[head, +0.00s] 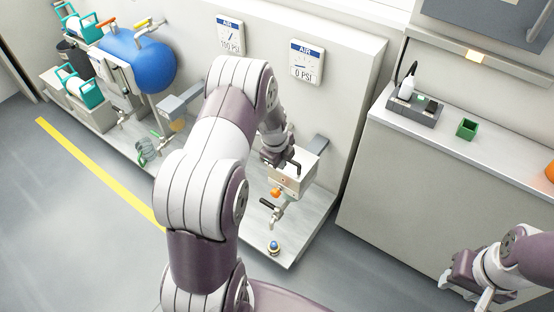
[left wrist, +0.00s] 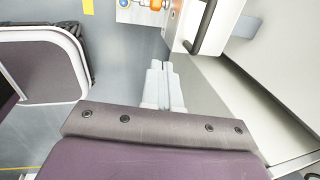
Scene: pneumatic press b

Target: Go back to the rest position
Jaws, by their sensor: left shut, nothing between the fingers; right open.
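My left arm crosses the middle of the head view, and its gripper (head: 277,150) is at the grey-white box (head: 292,178) on the press stand. Its fingertips are hard to make out there. In the left wrist view the left gripper (left wrist: 163,68) is shut and empty, its pale fingers together. The box (left wrist: 143,14) and a black handle (left wrist: 204,28) are beyond the fingertips; I cannot tell whether they touch. My right gripper (head: 466,288) is open and empty at the lower right, in front of the counter, partly cut by the frame edge.
An orange knob (head: 276,192), a black-handled valve (head: 270,205) and a blue button (head: 273,246) sit below the box. Two AIR gauges (head: 230,36) (head: 305,62) read 100 and 0 PSI. A blue tank (head: 140,62) stands left, a counter (head: 420,180) right. Floor lies open at left.

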